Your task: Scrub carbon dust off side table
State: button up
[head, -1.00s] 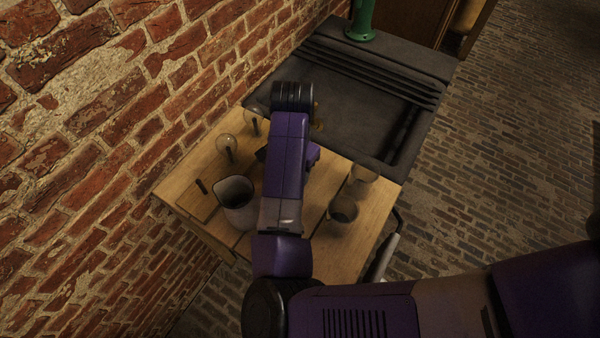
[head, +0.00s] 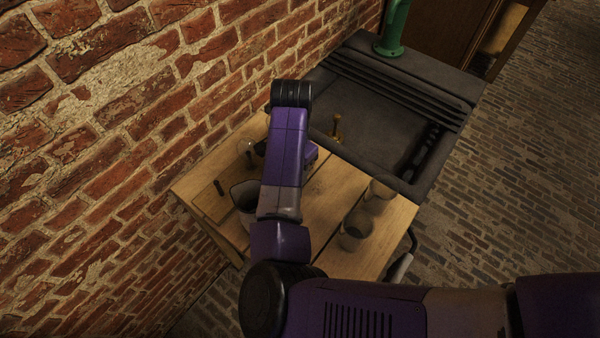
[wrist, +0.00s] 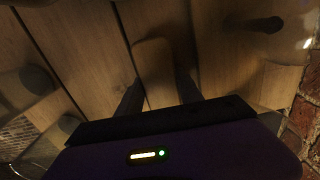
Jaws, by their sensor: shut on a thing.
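The wooden side table (head: 322,205) stands against the brick wall, and its planks (wrist: 85,45) fill much of the wrist view. I cannot make out carbon dust on it in this dim light. My gripper (wrist: 160,92) is shut on a wooden block-like thing with a rounded end (wrist: 155,62), perhaps a scrub brush. It is held over the planks; whether it touches them I cannot tell. In the head view my arm hides the gripper and the held thing.
Two cups (head: 356,229) (head: 379,193) stand at the right. A glass jar (head: 245,151) is at the back left.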

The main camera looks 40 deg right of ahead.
jog(key=shift+w+a, duration=0.25)
jog(key=shift+w, duration=1.05)
jog(key=shift+w+a+r+b, duration=0.1)
jog(key=shift+w+a+b, duration=0.15)
jog(key=shift+w, duration=0.25)
jog(key=shift+w+a+r+b, duration=0.15)
jog(key=shift+w+b, duration=0.15)
jog(key=shift+w, duration=0.2)
jog(key=shift+f, duration=0.1)
jog(key=r+p, duration=0.5)
jog(key=shift+w+d+r, duration=0.1)
jog(key=shift+w, duration=0.15)
jog(key=shift+s+d+r+p, duration=0.1)
jog(key=shift+r+p, duration=0.25)
jog(key=shift+p, duration=0.25)
jog(key=shift+s+f, duration=0.1)
